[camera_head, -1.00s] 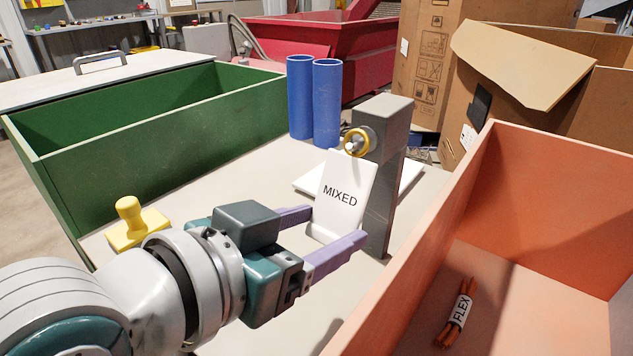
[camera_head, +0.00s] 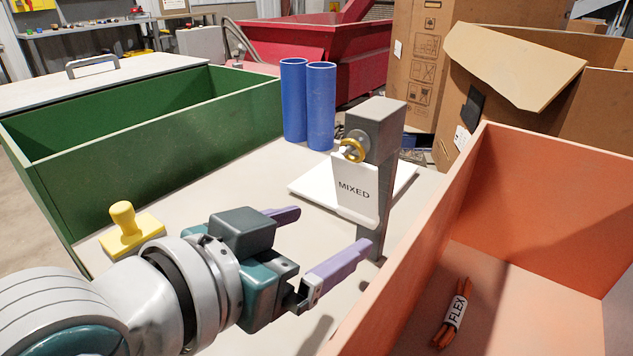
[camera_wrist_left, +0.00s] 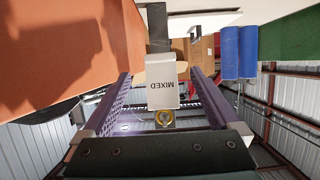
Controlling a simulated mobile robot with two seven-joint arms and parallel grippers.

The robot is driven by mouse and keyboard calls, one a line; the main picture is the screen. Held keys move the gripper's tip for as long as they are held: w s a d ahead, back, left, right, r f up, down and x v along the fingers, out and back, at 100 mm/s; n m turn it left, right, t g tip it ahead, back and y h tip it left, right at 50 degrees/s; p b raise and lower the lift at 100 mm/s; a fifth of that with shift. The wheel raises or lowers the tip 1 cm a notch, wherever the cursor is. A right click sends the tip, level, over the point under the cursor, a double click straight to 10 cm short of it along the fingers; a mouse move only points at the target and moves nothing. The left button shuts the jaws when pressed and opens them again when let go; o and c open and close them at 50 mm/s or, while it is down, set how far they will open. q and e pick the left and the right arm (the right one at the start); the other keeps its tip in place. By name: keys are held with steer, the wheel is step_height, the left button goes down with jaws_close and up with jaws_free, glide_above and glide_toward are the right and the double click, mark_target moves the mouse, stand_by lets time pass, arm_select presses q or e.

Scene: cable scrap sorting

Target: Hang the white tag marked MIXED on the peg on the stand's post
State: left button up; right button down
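The white tag marked MIXED (camera_head: 357,188) hangs nearly upright against the front of the grey stand's post (camera_head: 384,150). Its yellow ring (camera_head: 352,151) appears to sit around the peg near the post's top; the peg is partly hidden by the ring. My left gripper (camera_head: 326,231) is open, with its purple fingers spread apart just in front of and below the tag, and nothing is held. In the left wrist view the tag (camera_wrist_left: 162,84) shows between the two fingers, clear of both, with the ring (camera_wrist_left: 165,118) at its top end. My right gripper is not in view.
The orange bin (camera_head: 400,250) is close on the right, with a cable bundle labelled FLEX (camera_head: 454,314) inside. The green bin (camera_head: 150,150), a yellow stamp-like block (camera_head: 130,234) and blue cylinders (camera_head: 320,105) stand left and behind. Pale tabletop is free left of the stand.

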arm_select(q)
steer(key=s+a+r+n+g+y+p, duration=0.35)
steer(key=s+a+r+p, duration=0.7)
steer(key=p, duration=0.55)
steer(key=s+a+r+n+g+y+p, duration=0.2)
steer(key=s+a+r+g+y+p, duration=0.35)
steer(key=s+r+p, duration=0.8)
steer(key=shift+t+h, duration=0.5)
steer(key=shift+t, duration=0.2)
steer(key=w+r+p, duration=0.1)
steer(key=r+p, duration=1.1)
steer(key=a+r+p, duration=0.1)
steer(key=r+p, duration=1.2)
steer(key=w+r+p, duration=0.1)
steer(key=r+p, duration=1.1)
steer(key=r, duration=0.1)
steer(key=shift+w+a+p, duration=0.3)
steer(key=shift+a, duration=0.1)
steer(key=shift+f, duration=0.1)
